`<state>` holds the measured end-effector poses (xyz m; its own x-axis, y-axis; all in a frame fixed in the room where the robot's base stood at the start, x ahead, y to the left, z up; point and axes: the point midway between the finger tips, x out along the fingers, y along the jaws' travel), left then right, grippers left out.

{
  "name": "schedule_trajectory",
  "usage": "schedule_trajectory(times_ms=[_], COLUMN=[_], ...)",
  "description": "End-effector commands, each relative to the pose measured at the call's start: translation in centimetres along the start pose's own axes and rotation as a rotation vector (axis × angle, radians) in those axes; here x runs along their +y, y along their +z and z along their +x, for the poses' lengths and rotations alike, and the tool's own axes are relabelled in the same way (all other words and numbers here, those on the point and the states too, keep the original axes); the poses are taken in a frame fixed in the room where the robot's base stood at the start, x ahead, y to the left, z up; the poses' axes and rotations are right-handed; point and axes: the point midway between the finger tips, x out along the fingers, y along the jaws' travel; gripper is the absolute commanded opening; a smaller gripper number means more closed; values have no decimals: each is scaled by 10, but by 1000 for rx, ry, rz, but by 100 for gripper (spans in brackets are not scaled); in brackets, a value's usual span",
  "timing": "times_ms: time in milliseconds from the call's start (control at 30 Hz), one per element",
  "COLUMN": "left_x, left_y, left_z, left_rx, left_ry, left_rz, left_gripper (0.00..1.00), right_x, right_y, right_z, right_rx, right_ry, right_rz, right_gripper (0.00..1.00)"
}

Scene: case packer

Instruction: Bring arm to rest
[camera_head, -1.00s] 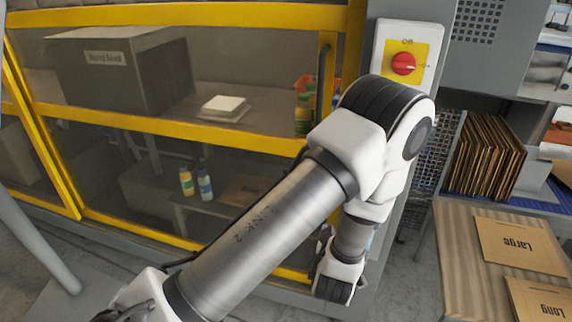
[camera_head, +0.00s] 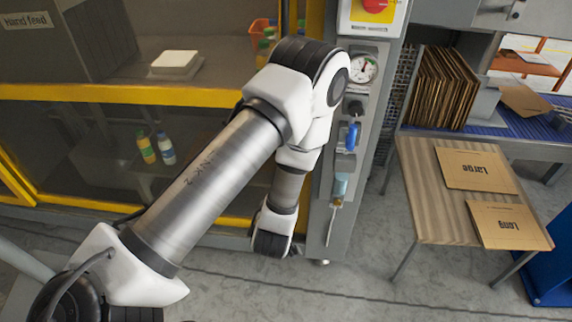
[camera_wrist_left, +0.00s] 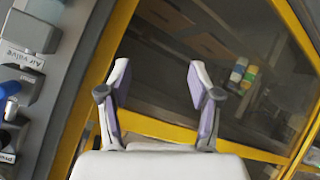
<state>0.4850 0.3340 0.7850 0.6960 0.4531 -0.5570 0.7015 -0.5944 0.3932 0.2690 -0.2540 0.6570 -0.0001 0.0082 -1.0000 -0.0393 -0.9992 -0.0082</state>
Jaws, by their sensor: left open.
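My left arm reaches in from the lower left in the head view, in front of the yellow-framed guard (camera_head: 120,95). Its elbow is bent beside the grey control post and its forearm points down. The jaws themselves are hidden in the head view. In the left wrist view my left gripper (camera_wrist_left: 160,85) is open and empty. Its two purple-padded fingers stand apart, with the guard's dark panel beyond them. My right gripper is in neither view.
The grey post carries a red knob (camera_head: 373,5), a gauge (camera_head: 363,68) and a blue valve handle (camera_head: 352,137). A wooden table (camera_head: 425,220) holds flat cartons marked Large (camera_head: 475,168) and Long (camera_head: 508,224). Open floor (camera_head: 350,285) lies in front.

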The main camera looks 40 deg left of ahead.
Motion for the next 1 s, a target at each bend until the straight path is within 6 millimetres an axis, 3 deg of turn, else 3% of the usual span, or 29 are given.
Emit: schedule_trajectory(times_ms=[233,333,467,600,700,800,1000], left_x=[-2,-26,-79,-132,-148,-154,-154], left_y=[2,18,82,154,177,181,181], left_z=[0,1,-18,-72,-109,-118,-117], left_rx=[-3,-35,-293,-727,-964,-1032,-1029], left_ry=[-4,-49,-127,-122,-23,23,30], left_rz=[2,17,165,545,819,933,945], left_gripper=[63,63,63,63,63,63,63], right_x=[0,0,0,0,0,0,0], right_y=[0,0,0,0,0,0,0], right_z=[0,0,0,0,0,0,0], right_rx=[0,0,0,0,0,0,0], right_ry=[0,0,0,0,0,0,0], right_rz=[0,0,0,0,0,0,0], right_gripper=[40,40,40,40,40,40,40])
